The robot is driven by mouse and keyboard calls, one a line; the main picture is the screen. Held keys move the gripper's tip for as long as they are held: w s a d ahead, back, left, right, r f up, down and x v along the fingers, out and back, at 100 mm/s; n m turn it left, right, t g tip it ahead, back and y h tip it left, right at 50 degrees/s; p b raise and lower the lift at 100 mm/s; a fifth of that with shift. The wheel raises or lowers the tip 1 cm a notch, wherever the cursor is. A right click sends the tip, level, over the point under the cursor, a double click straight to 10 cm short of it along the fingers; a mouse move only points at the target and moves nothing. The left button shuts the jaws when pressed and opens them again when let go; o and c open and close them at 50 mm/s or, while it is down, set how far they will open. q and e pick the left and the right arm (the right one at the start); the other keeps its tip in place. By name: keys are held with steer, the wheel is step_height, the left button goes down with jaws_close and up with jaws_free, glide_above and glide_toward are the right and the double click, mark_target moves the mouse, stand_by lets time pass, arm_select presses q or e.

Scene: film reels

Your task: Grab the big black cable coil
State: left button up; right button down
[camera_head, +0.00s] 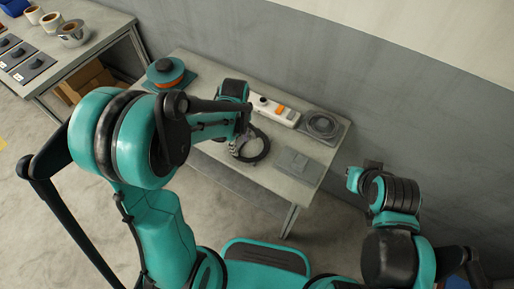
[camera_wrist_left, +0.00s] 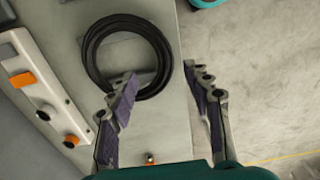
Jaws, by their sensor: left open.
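The big black cable coil (camera_head: 265,152) lies on the grey table, partly hidden by my left gripper in the head view. In the left wrist view the coil (camera_wrist_left: 91,50) is a thick black ring lying flat near the table's edge. My left gripper (camera_head: 243,146) is over the coil. Its fingers are spread in the left wrist view (camera_wrist_left: 162,75); the left finger overlaps the coil's near side, and the right finger is beyond the ring. Nothing is held between them. I cannot tell their height above the coil. My right gripper (camera_head: 359,177) is off the table's right side, its jaws unclear.
A white device with orange parts (camera_head: 275,110) lies behind the coil. A grey mat with a round grey item (camera_head: 322,125) and a flat grey piece (camera_head: 297,164) are to the right. An orange and teal reel (camera_head: 165,71) stands left. A wall runs behind.

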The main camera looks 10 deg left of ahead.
mark_target(239, 157)
arm_select(q)
step_height(239, 157, down, 3)
steer(key=shift+a+f+b, duration=0.1)
steer(key=shift+b, duration=0.5)
steer(key=f+b, duration=0.1)
steer(key=f, duration=0.1)
steer(key=f+b, duration=0.1)
steer(key=f, duration=0.1)
steer(key=shift+s+a, duration=0.2)
steer(key=shift+s, duration=0.2)
steer(key=shift+f+b, duration=0.35)
steer(key=shift+f, duration=0.15)
steer(key=shift+r, duration=0.1)
steer(key=shift+c, duration=0.9)
jaws_close()
